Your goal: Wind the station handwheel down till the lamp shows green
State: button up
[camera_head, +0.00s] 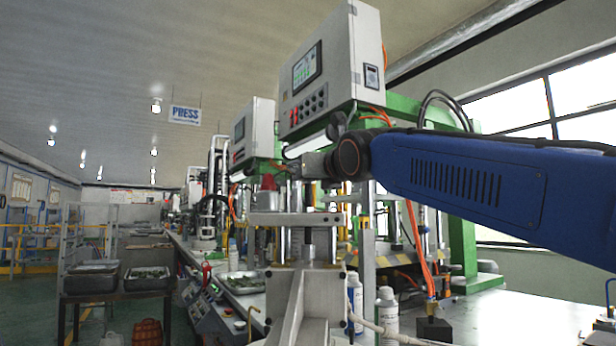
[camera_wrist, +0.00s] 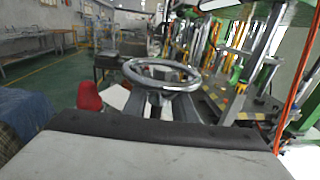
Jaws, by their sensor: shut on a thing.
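The handwheel (camera_wrist: 163,76) is a shiny metal ring with spokes, in the middle of the wrist view. My gripper (camera_head: 308,166) is at the top of the grey metal station (camera_head: 296,219) in the head view. It is shut at the wheel, but its fingertips and the exact grip are hidden. A red rounded piece (camera_head: 268,182) stands at the station top, left of my gripper; a red piece (camera_wrist: 88,97) also shows left of the wheel in the wrist view. I cannot tell whether it is the lamp. No green lamp light is clear.
A control cabinet (camera_head: 331,69) on a green frame hangs above and behind my gripper. White bottles (camera_head: 386,314) and orange hoses (camera_head: 413,240) are right of the station. Metal trays (camera_head: 147,279) stand on a rack at left. The green aisle floor is open farther left.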

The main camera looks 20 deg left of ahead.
jog(key=o, duration=0.9)
jog(key=shift+o, duration=0.2)
jog(key=shift+s+d, duration=0.35)
jog(key=v, duration=1.6)
jog(key=shift+s, duration=0.2)
jog(key=shift+d, duration=0.15)
